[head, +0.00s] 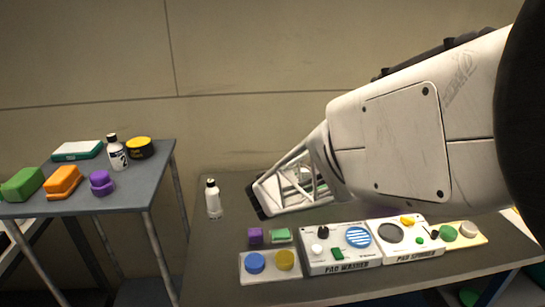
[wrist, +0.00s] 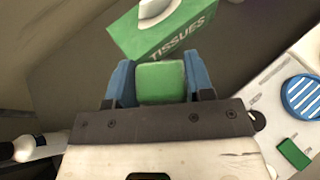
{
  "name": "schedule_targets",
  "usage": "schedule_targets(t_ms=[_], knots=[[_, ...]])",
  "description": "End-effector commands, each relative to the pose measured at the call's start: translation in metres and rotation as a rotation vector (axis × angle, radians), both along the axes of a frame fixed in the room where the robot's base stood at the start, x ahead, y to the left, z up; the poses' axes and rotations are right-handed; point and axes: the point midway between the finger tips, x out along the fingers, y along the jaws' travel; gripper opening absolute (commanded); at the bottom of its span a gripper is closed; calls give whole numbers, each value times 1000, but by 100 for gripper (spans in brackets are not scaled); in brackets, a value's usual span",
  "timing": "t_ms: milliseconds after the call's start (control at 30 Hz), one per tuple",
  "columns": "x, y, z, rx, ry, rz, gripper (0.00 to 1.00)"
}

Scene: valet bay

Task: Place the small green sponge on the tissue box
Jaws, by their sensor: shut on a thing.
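The small green sponge (wrist: 160,82) is between the two blue fingers of my gripper (wrist: 161,84) in the wrist view. My gripper is shut on it. The tissue box (wrist: 165,38), green with the word TISSUES and a white tissue on top, is just beyond the sponge in the wrist view. In the head view my arm covers the right back of the table, and I cannot make out the sponge or the box clearly.
A white bottle (head: 213,198) stands at the table's left. A purple cube (head: 255,236) and a small green block (head: 281,235) lie near the front. The pad washer (head: 340,262) and pad spinner (head: 405,238) line the front. A side table (head: 130,190) at left holds several items.

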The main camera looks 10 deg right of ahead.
Motion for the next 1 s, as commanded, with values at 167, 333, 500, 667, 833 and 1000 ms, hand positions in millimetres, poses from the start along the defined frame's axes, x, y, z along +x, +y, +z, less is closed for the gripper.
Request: schedule_targets(t_ms=[167, 333, 500, 667, 833, 1000], knots=[[1, -43, -10, -5, 3, -118, 26], [-1, -68, -16, -7, 5, -190, 26], [-2, -78, -18, -10, 6, -218, 26], [-2, -79, -18, -11, 6, -222, 26], [-2, -79, -18, -11, 6, -221, 26], [2, -79, -19, -11, 6, -221, 26]])
